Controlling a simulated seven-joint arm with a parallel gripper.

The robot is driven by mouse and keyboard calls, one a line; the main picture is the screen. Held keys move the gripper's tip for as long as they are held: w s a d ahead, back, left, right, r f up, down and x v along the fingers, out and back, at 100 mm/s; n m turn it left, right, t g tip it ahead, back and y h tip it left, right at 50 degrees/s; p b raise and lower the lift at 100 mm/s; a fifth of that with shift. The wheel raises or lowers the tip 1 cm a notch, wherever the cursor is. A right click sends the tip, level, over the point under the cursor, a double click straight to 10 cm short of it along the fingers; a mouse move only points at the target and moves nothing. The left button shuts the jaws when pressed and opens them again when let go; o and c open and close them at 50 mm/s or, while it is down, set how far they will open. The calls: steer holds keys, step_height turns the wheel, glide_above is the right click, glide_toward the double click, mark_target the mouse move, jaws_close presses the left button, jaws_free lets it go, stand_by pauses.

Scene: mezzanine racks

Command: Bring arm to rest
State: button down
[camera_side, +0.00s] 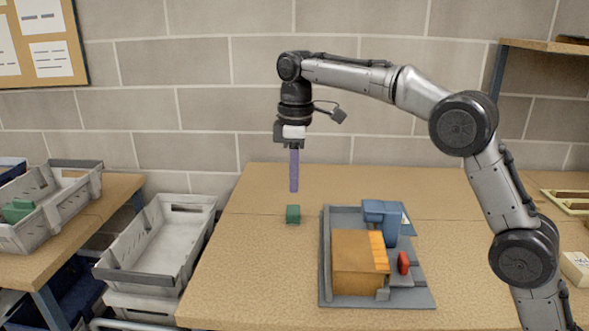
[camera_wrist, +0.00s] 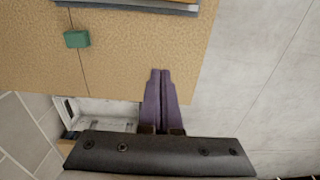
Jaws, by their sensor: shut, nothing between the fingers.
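My gripper (camera_side: 294,188) has long purple fingers that point straight down, pressed together and empty. It hangs above the back left part of the wooden table (camera_side: 250,270), clear of the surface. In the wrist view my gripper (camera_wrist: 160,74) shows the two fingers side by side with nothing between them. A small green block (camera_side: 293,214) lies on the table just below and in front of the fingertips in the side view. The green block also shows in the wrist view (camera_wrist: 77,39), apart from the fingers.
A grey tray (camera_side: 410,299) on the table holds an orange block (camera_side: 358,265), a blue part (camera_side: 386,213) and a red part (camera_side: 403,263). A grey bin (camera_side: 155,245) stands left of the table. Another bin (camera_side: 80,190) sits on the left bench. A shelf (camera_side: 545,46) juts out at upper right.

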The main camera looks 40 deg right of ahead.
steer(key=s+d+r+t, duration=0.25)
steer(key=s+r, duration=0.45)
steer(key=r, duration=0.4)
steer(key=s+d+m, duration=0.2)
steer(key=s+d, duration=0.1)
steer(key=s, duration=0.9)
steer(key=s+d+f+m+t, duration=0.1)
steer(key=s+f+m+t, duration=0.2)
steer(key=s+f+m, duration=0.4)
steer(key=shift+s+f, duration=3.75)
steer(key=shift+f, duration=1)
